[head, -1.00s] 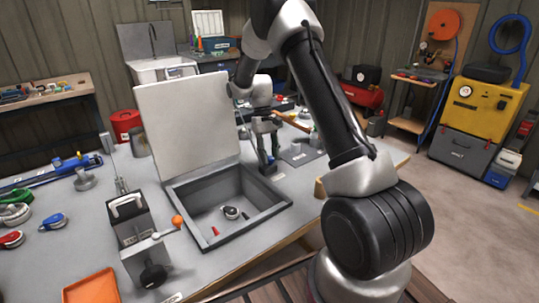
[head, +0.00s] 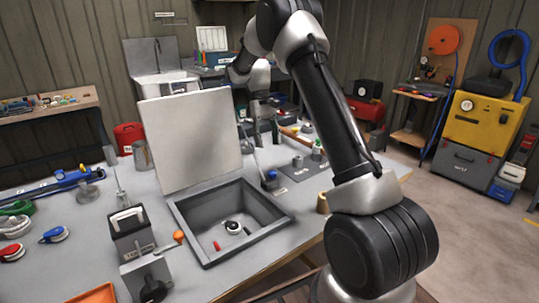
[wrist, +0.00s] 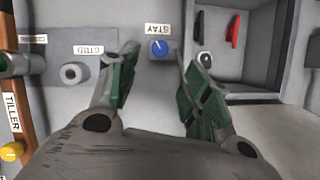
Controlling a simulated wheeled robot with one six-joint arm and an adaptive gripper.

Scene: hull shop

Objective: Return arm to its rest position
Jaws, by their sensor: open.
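My arm arches up and over the right side of the bench.
The open grey bin (head: 183,226) holds a black-and-white round part (head: 233,227) and a small red piece (head: 217,246). Its pale lid (head: 190,140) stands upright. A vise-like fixture with an orange knob (head: 179,236) stands to the left.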

